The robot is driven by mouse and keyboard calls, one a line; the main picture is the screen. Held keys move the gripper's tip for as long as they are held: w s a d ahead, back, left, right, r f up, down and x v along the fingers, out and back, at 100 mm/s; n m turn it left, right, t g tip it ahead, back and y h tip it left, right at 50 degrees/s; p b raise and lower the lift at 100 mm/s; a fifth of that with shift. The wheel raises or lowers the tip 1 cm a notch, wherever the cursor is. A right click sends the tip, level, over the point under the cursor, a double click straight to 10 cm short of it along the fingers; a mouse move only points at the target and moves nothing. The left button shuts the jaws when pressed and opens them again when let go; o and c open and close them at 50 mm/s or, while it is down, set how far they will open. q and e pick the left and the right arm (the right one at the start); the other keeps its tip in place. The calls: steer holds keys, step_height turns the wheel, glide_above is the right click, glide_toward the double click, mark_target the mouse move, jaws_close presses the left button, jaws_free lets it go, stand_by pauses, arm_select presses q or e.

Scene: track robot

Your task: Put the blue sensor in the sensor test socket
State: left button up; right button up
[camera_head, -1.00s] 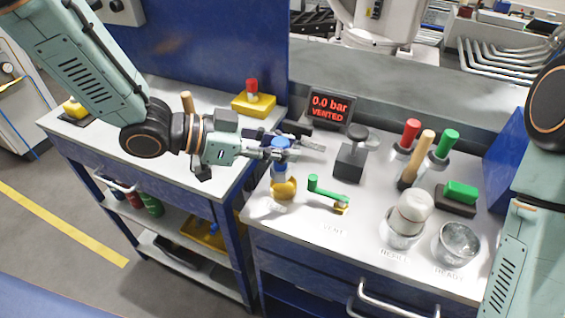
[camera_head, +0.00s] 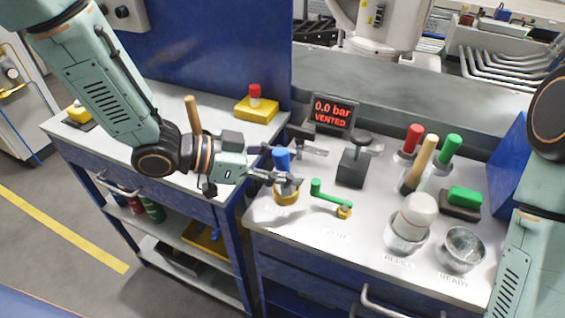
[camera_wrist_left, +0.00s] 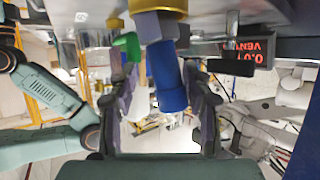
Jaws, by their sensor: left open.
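The blue sensor (camera_head: 282,160) stands upright at the sensor test socket (camera_head: 286,194), a round brass-coloured fitting at the left of the near bench. In the left wrist view the blue sensor (camera_wrist_left: 167,80) has a grey hex collar against the brass socket (camera_wrist_left: 158,5); how deep it sits is hidden. My left gripper (camera_head: 312,166) is open, with its fingers on either side of the sensor. The left wrist view shows gaps between the sensor and both fingers (camera_wrist_left: 165,100). My right gripper is outside the views; only my right arm shows at the right edge.
A green-handled valve lever (camera_head: 328,196) is just right of the socket. A display (camera_head: 331,112) behind reads 0.0 bar, VENTED. A dark block with a knob (camera_head: 352,165), handled tools (camera_head: 418,163) and two cups (camera_head: 458,247) stand farther right.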

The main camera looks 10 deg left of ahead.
mark_target(276, 162)
arm_select(q)
steer(key=shift+a+r, duration=0.2)
steer(key=shift+r, duration=0.15)
steer(key=p+v, duration=0.2)
steer(key=v, duration=0.2)
steer(key=shift+s, duration=0.1)
steer(key=shift+s+a+r+p, duration=0.25)
steer(key=shift+a+p, duration=0.1)
steer(key=shift+a, duration=0.15)
steer(key=shift+s+a+r+p, duration=0.2)
steer(key=shift+a+r+p, duration=0.15)
steer(key=shift+a+p, duration=0.2)
steer(key=p+v, duration=0.4)
steer(key=shift+s+a+f, duration=0.15)
steer(key=shift+s+a, duration=0.05)
steer(key=shift+a, duration=0.05)
